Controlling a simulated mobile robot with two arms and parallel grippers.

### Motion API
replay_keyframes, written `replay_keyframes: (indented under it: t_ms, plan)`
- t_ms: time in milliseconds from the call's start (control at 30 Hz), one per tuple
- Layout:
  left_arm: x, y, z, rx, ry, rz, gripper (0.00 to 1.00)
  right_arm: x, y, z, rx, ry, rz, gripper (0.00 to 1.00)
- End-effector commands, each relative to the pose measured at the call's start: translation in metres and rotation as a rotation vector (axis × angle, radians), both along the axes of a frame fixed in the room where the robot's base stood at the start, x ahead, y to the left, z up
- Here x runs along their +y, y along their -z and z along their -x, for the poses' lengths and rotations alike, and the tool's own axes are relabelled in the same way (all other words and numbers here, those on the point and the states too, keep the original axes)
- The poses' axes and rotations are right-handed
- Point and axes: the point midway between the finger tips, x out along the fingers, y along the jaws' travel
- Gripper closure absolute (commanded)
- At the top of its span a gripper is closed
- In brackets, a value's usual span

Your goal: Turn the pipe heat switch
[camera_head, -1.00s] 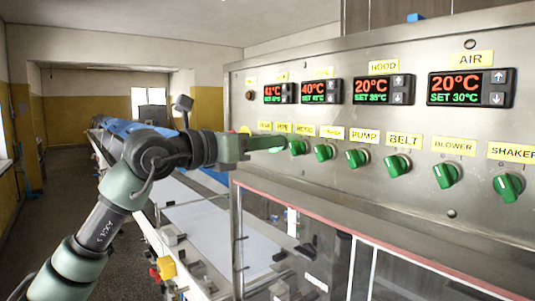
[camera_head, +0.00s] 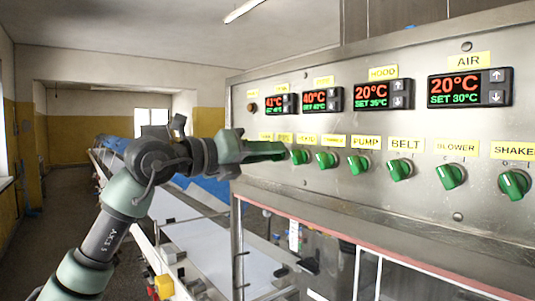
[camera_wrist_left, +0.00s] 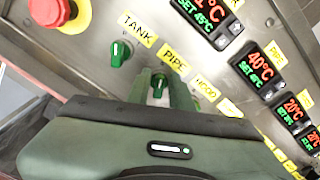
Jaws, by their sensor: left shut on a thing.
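The pipe heat switch is a small green knob (camera_wrist_left: 158,85) under the yellow PIPE label (camera_wrist_left: 174,61) in the left wrist view. My left gripper (camera_wrist_left: 160,92) is shut on it, with one finger on each side of the knob. In the head view, my left gripper (camera_head: 280,150) reaches the panel at the left end of the knob row, and its fingers hide the pipe switch there. My right gripper is not in view.
The steel control panel (camera_head: 420,205) carries a row of other green knobs. The tank knob (camera_wrist_left: 121,53) and a red stop button (camera_wrist_left: 50,10) are close to my left gripper. A clear-walled cover with a red edge (camera_head: 345,235) and a conveyor (camera_head: 205,250) lie below.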

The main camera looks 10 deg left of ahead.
Motion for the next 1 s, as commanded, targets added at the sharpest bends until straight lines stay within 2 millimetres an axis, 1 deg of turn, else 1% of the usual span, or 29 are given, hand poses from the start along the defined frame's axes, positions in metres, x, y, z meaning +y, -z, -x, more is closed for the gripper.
replay_keyframes:
  t_ms: [33, 267, 300, 333, 600, 700, 767, 1000]
  plan:
    - [0.002, -0.005, 0.001, -0.009, -0.004, 0.007, 1.00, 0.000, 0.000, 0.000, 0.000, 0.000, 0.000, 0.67]
    - [0.002, -0.006, 0.001, -0.012, -0.004, 0.008, 1.00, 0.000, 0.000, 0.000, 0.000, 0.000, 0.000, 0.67]
    - [0.002, -0.006, 0.001, -0.012, -0.004, 0.008, 0.73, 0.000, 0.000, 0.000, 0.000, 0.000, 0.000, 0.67]
    - [0.002, -0.006, 0.001, -0.012, -0.004, 0.008, 0.67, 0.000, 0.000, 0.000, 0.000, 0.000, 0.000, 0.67]
    - [0.001, -0.003, 0.000, -0.006, -0.002, 0.004, 0.67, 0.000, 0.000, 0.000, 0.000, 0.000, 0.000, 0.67]
    - [0.004, -0.001, 0.003, -0.006, -0.002, 0.002, 0.67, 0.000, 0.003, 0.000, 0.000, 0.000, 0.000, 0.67]
    - [0.008, 0.000, 0.008, -0.008, -0.003, 0.002, 0.67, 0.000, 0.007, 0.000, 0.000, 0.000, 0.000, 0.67]
    - [0.034, 0.001, 0.040, -0.009, -0.005, 0.002, 0.67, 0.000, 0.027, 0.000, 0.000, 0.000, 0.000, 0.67]
